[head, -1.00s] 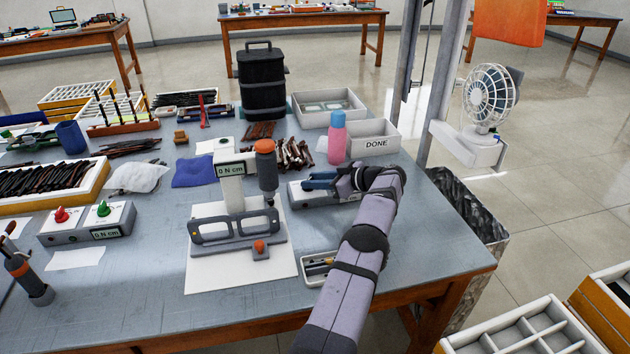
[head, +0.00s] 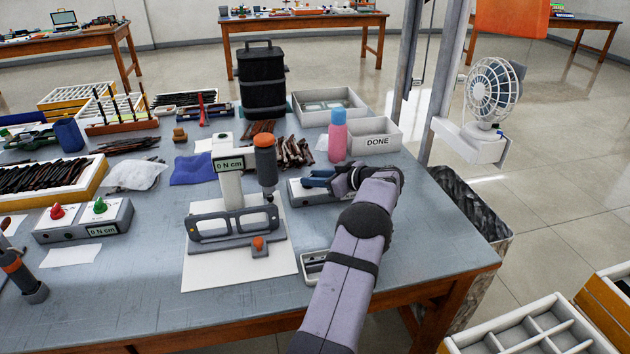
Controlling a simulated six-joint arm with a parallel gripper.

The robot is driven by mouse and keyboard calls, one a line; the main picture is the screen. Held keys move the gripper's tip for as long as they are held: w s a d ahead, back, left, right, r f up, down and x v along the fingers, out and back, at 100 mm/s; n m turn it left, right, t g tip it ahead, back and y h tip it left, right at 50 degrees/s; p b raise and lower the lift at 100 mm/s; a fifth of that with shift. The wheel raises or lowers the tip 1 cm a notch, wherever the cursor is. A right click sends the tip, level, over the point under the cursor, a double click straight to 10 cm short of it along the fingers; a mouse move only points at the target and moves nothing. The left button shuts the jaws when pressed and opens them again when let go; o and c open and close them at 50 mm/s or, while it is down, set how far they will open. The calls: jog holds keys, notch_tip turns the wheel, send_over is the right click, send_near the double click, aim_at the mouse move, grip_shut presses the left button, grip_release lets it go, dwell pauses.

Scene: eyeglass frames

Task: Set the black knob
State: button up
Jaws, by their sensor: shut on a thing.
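My gripper (head: 308,183) reaches in from the right over a low grey-white box (head: 298,197) at the right of the bench. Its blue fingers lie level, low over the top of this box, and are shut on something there. The black knob is not clearly visible; the fingers cover the spot on the box where a knob would sit. My wrist and forearm hide the right part of the box.
A pink bottle (head: 338,140) and the DONE tray (head: 385,137) are close behind my gripper. A small tray (head: 312,266) lies beside my forearm.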

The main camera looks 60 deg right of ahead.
jog(key=shift+d+r, duration=0.1)
jog(key=shift+r, duration=0.05)
jog(key=o, duration=1.1)
jog(key=shift+s, duration=0.1)
jog(key=shift+b+v, duration=0.8)
jog(key=shift+v, duration=2.75)
